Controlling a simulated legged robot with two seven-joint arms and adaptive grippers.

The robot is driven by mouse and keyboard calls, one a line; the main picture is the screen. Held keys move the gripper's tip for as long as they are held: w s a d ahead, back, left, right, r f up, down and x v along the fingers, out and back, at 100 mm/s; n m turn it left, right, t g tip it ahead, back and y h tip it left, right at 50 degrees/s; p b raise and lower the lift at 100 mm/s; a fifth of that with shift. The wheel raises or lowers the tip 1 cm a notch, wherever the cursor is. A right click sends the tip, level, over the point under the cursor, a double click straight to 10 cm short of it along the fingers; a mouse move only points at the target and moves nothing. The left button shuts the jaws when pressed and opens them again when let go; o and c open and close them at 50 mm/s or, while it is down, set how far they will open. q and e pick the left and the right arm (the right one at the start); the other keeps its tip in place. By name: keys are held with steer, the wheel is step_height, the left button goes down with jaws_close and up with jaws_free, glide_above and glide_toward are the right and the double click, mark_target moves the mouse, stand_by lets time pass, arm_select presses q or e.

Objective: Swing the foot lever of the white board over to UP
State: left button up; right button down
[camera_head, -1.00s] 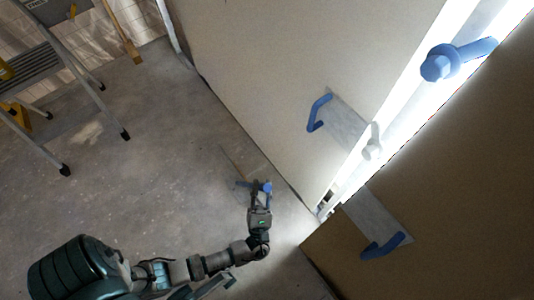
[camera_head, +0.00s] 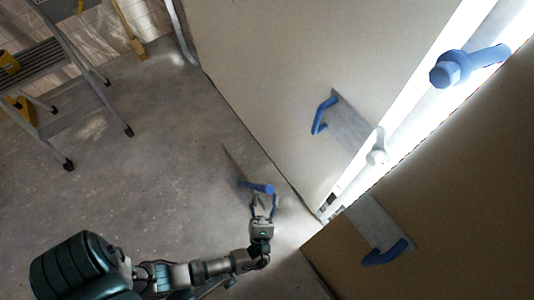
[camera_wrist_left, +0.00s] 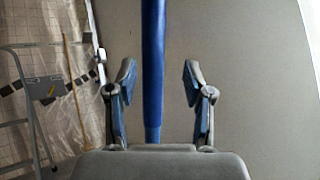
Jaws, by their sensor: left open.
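The white board (camera_head: 270,90) stands in the upper middle of the head view. Its blue foot lever (camera_head: 258,188) is low by the floor near the board's bottom edge. My left gripper (camera_head: 263,200) is open just below the lever in the picture, with its fingers pointing at it. In the left wrist view, the blue lever bar (camera_wrist_left: 153,70) runs upright in the gap between the open fingertips, touching neither. How deep it lies between them I cannot tell. Any UP mark is not readable. My right gripper is not in view.
A blue handle (camera_head: 319,115) is on the board's face. A brown panel (camera_head: 450,190) with another blue handle (camera_head: 385,252) stands at the right, beyond a bright gap. A stepladder (camera_head: 85,85) stands at the upper left. The concrete floor (camera_head: 165,175) between is clear.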

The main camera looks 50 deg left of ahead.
arm_select(q)
steer(key=v, duration=0.5)
steer(key=shift+w, duration=0.1)
stand_by(0.3)
